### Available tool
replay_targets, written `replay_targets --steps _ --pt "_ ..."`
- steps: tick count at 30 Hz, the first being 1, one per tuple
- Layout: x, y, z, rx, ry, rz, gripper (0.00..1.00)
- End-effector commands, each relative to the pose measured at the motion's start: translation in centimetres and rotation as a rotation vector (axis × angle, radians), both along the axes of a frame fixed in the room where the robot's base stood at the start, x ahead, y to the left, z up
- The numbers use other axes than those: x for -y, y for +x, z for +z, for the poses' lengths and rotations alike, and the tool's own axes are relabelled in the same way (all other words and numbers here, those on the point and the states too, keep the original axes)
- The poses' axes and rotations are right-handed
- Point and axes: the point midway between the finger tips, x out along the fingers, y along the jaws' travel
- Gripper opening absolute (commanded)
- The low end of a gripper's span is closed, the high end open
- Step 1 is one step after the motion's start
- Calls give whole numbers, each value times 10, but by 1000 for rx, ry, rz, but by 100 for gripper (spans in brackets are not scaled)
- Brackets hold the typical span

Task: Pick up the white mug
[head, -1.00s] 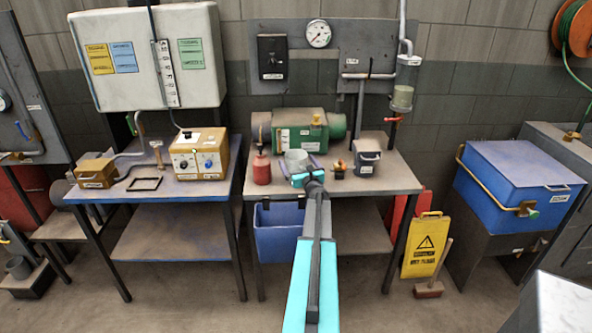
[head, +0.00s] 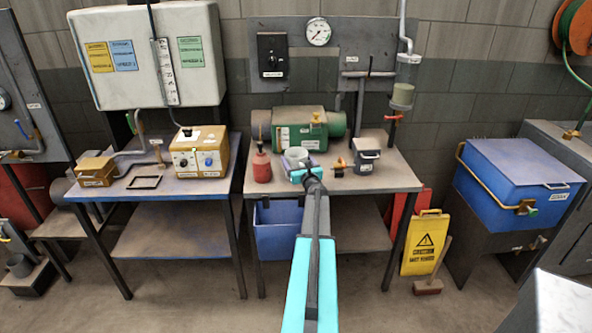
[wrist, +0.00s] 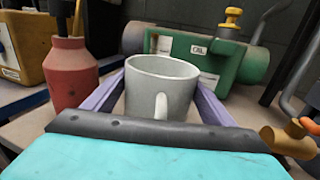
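The white mug (wrist: 160,88) stands upright between the two purple fingers of my gripper (wrist: 162,82) in the wrist view, its handle facing the camera. Both fingers lie against its sides, so the gripper looks shut on it. The mug's base is hidden behind the gripper body. In the head view the mug (head: 299,156) shows just beyond my gripper (head: 297,163), over the right-hand workbench (head: 400,180). I cannot tell clearly how far its base is from the bench top.
A red bottle (head: 262,167) stands left of the mug. A green machine (head: 300,130) is behind it. A small brass valve piece (head: 340,168) and a dark grey container (head: 367,157) stand to the right. A blue bin (head: 277,230) is below the bench.

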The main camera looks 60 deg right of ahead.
Motion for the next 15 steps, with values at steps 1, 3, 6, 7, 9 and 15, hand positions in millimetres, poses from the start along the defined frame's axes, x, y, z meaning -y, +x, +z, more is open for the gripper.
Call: replay_targets --steps 1,3,6,7,9,15 --pt "0 0 0 0 0 0 61" --pt "0 0 0 0 0 0 53" --pt "0 0 0 0 0 0 53" --pt "0 0 0 0 0 0 53" --pt "0 0 0 0 0 0 53" --pt "0 0 4 1 -1 0 53"
